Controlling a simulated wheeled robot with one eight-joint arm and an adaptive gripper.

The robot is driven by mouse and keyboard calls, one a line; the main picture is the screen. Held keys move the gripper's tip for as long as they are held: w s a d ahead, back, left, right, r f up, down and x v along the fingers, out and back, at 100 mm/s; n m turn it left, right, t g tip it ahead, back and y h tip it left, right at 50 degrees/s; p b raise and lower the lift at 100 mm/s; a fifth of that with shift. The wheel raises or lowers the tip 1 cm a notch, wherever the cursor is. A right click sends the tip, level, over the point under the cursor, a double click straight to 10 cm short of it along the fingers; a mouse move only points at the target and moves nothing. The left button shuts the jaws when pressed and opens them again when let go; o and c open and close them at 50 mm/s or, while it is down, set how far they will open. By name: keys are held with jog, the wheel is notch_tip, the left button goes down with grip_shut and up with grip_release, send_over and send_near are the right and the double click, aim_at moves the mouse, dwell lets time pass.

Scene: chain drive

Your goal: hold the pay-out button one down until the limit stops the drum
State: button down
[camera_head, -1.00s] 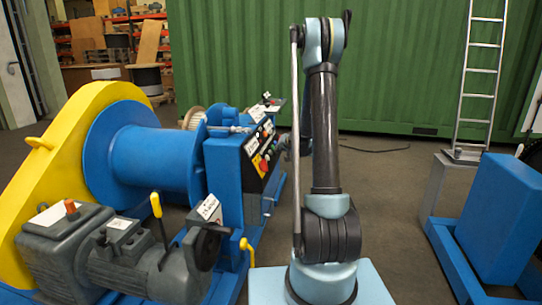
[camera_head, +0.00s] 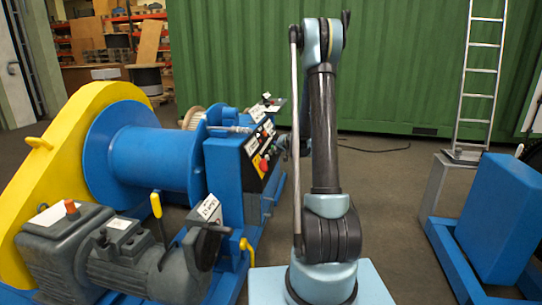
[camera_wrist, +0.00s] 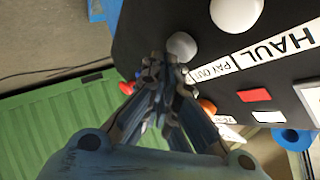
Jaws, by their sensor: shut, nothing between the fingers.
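The grey pay-out button (camera_wrist: 182,46) is a round knob on the dark control panel, beside the label PAY OUT (camera_wrist: 212,70) in the wrist view. My gripper (camera_wrist: 166,68) is shut and empty, with its fingertips right at the near side of this button. I cannot tell whether they press it or only sit close. In the head view the blue drum (camera_head: 150,158) stands between its flanges at left, and the panel (camera_head: 264,152) faces right. My arm reaches to the panel there, and the button is too small or hidden to make out.
A white button (camera_wrist: 235,10) sits by the label HAUL (camera_wrist: 290,38). Red (camera_wrist: 126,88) and orange (camera_wrist: 208,106) knobs lie close around the fingers. A yellow lever (camera_head: 157,205) stands near the motor (camera_head: 135,255). A blue box (camera_head: 500,215) is at right.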

jog(key=shift+w+a+f, duration=0.15)
jog(key=shift+a+f, duration=0.05)
jog(key=shift+a, duration=0.25)
dwell(0.9)
dwell(5.3)
jog(key=shift+s+d+r, duration=0.15)
jog(key=shift+d+r, duration=0.05)
jog(key=shift+d, duration=0.2)
jog(key=shift+s+d+r, duration=0.1)
jog(key=shift+d+r, duration=0.1)
jog(key=shift+d, duration=0.2)
jog(key=shift+s+d+r, duration=0.25)
jog(key=shift+d+r, duration=0.1)
jog(key=shift+d, duration=0.35)
jog(key=shift+s+d+r, duration=0.2)
jog(key=shift+d+r, duration=0.2)
jog(key=shift+d, duration=0.3)
jog(key=shift+s+d+r, duration=0.25)
jog(key=shift+d+r, duration=0.1)
jog(key=shift+d, duration=0.35)
